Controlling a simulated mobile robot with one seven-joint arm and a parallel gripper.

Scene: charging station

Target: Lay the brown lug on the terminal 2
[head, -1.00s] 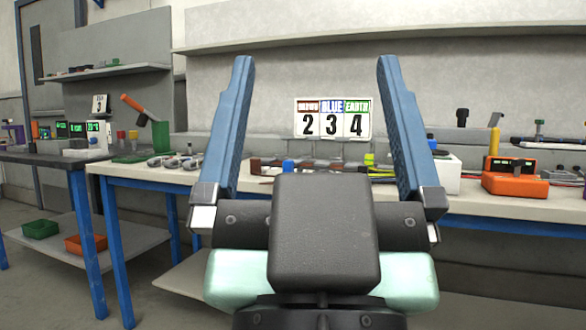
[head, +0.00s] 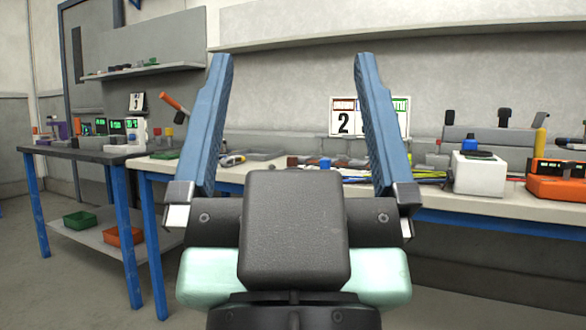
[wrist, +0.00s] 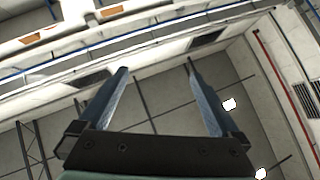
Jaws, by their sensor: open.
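My gripper (head: 292,120) is open and empty, its two blue fingers raised in front of the light workbench in the head view. In the wrist view my gripper (wrist: 155,75) points up at the ceiling and walls. A sign (head: 343,117) with a "2" stands behind the bench; my right finger hides part of it. Brown and blue parts (head: 318,162) lie on the bench below the sign, partly behind my gripper. I cannot tell the brown lug or terminal 2 apart among them.
A white box with a blue top (head: 479,174) and an orange device (head: 556,182) stand on the bench to the right. A dark table (head: 85,150) with lit displays stands left, with green (head: 80,220) and orange bins (head: 124,236) below. Floor shows at lower left.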

